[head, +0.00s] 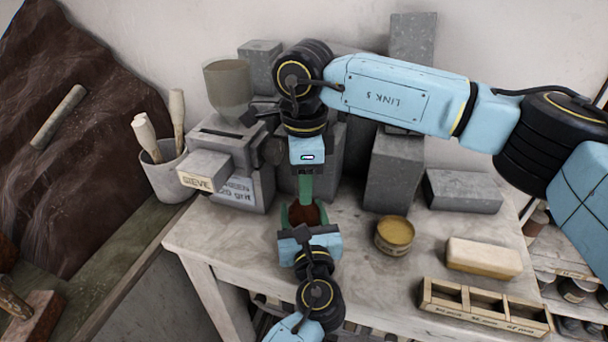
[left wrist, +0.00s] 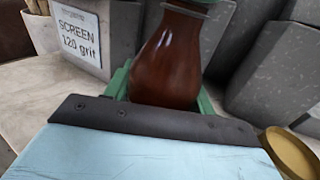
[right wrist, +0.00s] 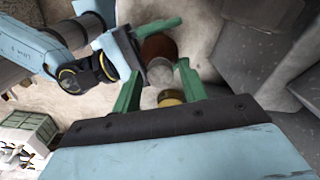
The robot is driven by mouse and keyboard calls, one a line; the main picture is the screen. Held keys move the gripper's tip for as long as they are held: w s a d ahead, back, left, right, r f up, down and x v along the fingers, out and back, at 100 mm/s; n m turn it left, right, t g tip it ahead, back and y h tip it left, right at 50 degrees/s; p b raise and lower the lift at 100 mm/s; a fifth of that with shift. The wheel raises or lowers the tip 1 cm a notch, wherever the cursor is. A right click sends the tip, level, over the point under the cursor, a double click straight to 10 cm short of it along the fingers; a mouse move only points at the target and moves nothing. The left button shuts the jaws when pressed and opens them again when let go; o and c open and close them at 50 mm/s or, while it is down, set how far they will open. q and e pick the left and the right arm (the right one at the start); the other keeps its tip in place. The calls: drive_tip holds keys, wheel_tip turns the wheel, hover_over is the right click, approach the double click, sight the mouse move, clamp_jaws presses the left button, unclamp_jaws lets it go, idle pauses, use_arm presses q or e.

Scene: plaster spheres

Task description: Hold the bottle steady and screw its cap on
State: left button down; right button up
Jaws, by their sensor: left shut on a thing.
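My left gripper (left wrist: 163,92) is shut around the bottle's body (left wrist: 168,55), one green finger on each side. My right gripper (head: 306,190) points down from above, its fingers at the bottle's top. In the right wrist view, my right gripper's (right wrist: 160,72) two green fingers stand apart, with a pale grey round part between their tips, beyond which the brown bottle (right wrist: 158,47) shows. I cannot tell whether that part is the cap or the neck. The bottle's top is mostly hidden in the head view.
A tin of yellow stuff (head: 394,236) stands to the right of the bottle. A cream block (head: 484,257) and a divided wooden tray (head: 485,305) lie farther right. Bare tabletop (head: 355,275) lies right of my left gripper.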

clamp_jaws()
drive_tip(key=shift+o, duration=1.3)
unclamp_jaws()
drive_tip(key=shift+r, duration=0.15)
wheel_tip(320, 180, up, 12)
use_arm(q)
drive_tip(key=shift+c, duration=2.2)
unclamp_jaws()
drive_tip(key=shift+s, duration=0.1)
